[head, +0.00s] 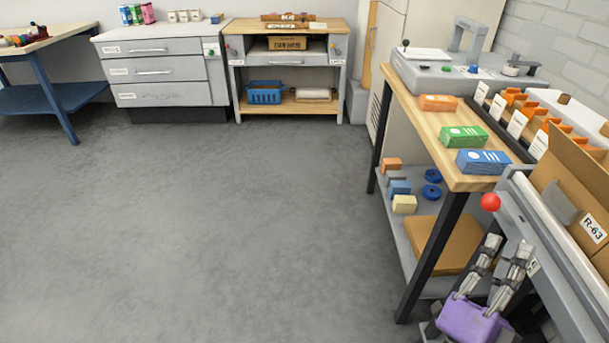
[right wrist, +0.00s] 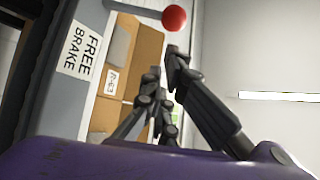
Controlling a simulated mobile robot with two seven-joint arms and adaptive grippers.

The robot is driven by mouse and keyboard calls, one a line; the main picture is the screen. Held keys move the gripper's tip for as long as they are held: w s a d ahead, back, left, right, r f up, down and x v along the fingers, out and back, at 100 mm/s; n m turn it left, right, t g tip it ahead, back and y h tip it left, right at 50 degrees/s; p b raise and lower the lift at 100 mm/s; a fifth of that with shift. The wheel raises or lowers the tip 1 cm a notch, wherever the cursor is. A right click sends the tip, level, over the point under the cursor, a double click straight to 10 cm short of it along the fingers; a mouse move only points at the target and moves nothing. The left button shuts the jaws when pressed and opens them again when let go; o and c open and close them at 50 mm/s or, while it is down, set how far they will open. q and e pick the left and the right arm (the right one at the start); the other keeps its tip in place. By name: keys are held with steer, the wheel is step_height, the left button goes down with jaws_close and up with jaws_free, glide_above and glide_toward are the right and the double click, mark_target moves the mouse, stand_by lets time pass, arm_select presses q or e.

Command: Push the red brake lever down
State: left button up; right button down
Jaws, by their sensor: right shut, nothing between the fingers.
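The red brake lever ends in a round red knob (head: 490,202) at the front left corner of the grey conveyor frame (head: 560,255). In the right wrist view the knob (right wrist: 174,18) is at the top, on a grey rod (right wrist: 134,8). My right gripper (head: 507,245) has a purple body and grey fingers; it is below the knob in the head view, pointing up. In the right wrist view its fingertips (right wrist: 163,61) are just short of the knob in the picture, with no clear contact. The gripper is shut and empty. My left gripper is not in view.
A label (right wrist: 78,50) reads "FREE" and "BRAKE" on the frame. An open cardboard box (head: 570,190) marked R-63 lies on the conveyor. A wooden-topped bench (head: 425,123) with small coloured boxes stands beyond the lever. The grey floor to the left is clear.

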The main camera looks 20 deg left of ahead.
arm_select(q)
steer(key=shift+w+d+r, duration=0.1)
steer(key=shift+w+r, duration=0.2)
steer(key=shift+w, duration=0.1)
arm_select(e)
steer(key=x, duration=0.6)
steer(key=shift+w+r, duration=0.2)
steer(key=shift+w, duration=0.1)
steer(key=shift+d, duration=0.1)
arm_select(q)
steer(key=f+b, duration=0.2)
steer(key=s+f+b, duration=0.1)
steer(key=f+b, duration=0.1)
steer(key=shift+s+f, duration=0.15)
arm_select(e)
steer(key=a+f+n+t+y, duration=0.1)
steer(key=n+y, duration=0.1)
steer(key=n, duration=0.1)
steer(key=f+n+t+y, duration=0.1)
steer(key=n+y, duration=0.2)
steer(key=a+f+n+t+y, duration=0.1)
steer(key=n+y, duration=0.1)
steer(key=shift+s+a+n, duration=0.3)
steer(key=shift+s+n, duration=0.1)
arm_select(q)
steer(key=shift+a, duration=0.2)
